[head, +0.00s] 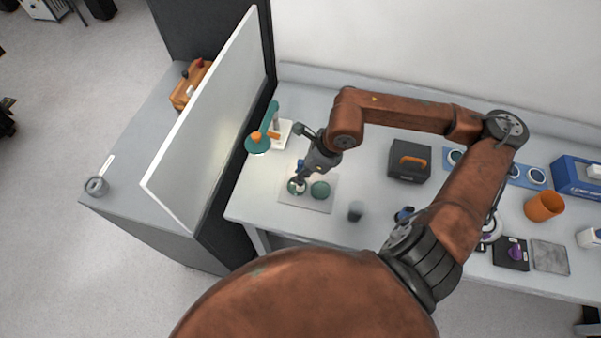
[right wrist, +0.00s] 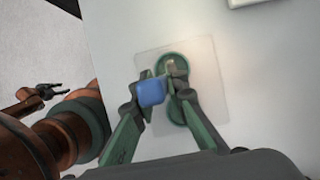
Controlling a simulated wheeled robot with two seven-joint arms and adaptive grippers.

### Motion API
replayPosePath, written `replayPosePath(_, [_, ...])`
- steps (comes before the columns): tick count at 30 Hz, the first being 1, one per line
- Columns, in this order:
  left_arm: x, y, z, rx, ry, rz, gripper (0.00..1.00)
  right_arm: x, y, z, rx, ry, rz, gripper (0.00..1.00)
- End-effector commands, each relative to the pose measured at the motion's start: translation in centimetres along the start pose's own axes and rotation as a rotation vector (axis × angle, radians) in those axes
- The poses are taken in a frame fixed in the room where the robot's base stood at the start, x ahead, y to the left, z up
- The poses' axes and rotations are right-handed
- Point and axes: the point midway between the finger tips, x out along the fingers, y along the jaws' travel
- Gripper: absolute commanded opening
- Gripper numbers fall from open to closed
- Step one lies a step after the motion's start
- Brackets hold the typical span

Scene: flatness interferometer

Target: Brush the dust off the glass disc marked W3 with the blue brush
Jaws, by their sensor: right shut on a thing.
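My right gripper (head: 299,180) is shut on the blue brush (right wrist: 151,92), over the pale mat (head: 318,206). Two round green items lie on this mat. The gripper is above the left one (head: 292,187), which is the upper one (right wrist: 173,63) in the right wrist view; a pale tip shows over it. The other one (head: 320,190) is just to its right, partly behind a finger in the wrist view. No W3 mark or dust can be read, and contact of bristles and glass cannot be told. My left gripper (right wrist: 46,95) shows small at the wrist view's left, its fingers apart.
A green-shaded lamp (head: 258,145) stands left of the mat, near a tall white panel (head: 210,120). A grey cup (head: 355,211) stands right of the mat. A black case (head: 410,161), an orange cup (head: 543,206) and a blue box (head: 575,177) are farther right.

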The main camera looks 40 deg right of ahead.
Motion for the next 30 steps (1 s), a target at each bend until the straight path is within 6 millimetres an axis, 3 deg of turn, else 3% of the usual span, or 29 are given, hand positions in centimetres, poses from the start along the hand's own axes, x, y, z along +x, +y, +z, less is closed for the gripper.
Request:
replayPosePath(13, [0.1,0.0,0.0,0.000,0.000,0.000,0.40,-0.3,-0.1,0.3,0.000,-0.001,-0.001,0.00])
replayPosePath(30, [2.1,0.1,0.8,0.000,-0.011,0.001,0.40,0.7,-2.4,2.5,-0.001,-0.001,-0.001,0.00])
